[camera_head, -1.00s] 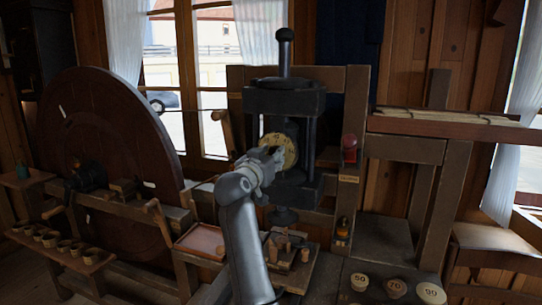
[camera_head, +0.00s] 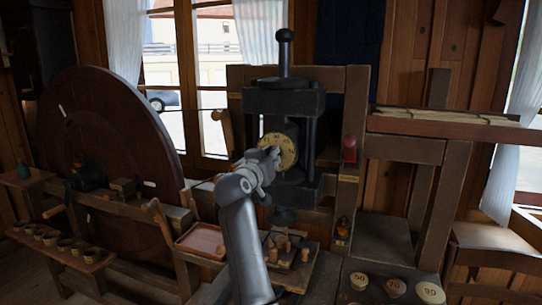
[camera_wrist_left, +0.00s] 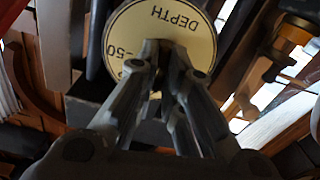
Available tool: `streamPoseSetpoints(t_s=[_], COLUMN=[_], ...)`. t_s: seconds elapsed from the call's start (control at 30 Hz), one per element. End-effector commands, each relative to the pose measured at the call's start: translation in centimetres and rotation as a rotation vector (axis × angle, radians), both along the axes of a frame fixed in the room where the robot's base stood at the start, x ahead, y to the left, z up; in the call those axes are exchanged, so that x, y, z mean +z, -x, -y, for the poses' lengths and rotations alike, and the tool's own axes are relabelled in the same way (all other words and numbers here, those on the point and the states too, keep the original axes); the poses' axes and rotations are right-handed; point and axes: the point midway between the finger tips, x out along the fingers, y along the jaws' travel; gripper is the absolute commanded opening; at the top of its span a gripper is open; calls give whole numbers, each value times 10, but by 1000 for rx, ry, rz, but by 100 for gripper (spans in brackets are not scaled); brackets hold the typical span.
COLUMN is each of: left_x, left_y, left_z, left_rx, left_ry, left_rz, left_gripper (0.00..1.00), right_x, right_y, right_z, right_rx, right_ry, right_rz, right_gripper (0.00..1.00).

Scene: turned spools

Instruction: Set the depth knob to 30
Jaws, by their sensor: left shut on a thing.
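The depth dial (camera_head: 287,148) is a round cream disc with dark marks on the front of the black press. In the left wrist view the dial face (camera_wrist_left: 150,28) shows the word DEPTH upside down and the number 50 at its left side. My left gripper (camera_head: 268,158) is at the dial's front. In the left wrist view its two fingers (camera_wrist_left: 163,55) are close together at the dial's middle, shut on the knob, which they mostly hide. The dial's other numbers and its pointer are too small or covered to read. My right gripper is not in view.
The black press (camera_head: 285,98) stands in a wooden frame with an upright handle. A large dark wheel (camera_head: 105,135) is at left. A red item (camera_head: 349,148) sits right of the press. A pinkish tray (camera_head: 203,240) and numbered round pieces (camera_head: 394,287) lie lower down.

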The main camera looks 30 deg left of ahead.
Motion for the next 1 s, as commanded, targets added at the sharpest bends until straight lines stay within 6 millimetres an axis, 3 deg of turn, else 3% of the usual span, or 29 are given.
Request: streamPoseSetpoints(t_s=[1.0], left_x=[1], left_y=[0], left_z=[-1], left_rx=[1], left_ry=[910], left_rz=[215], left_gripper=[0], right_x=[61], right_y=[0], right_z=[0], right_rx=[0], right_ry=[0], right_rz=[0], right_gripper=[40])
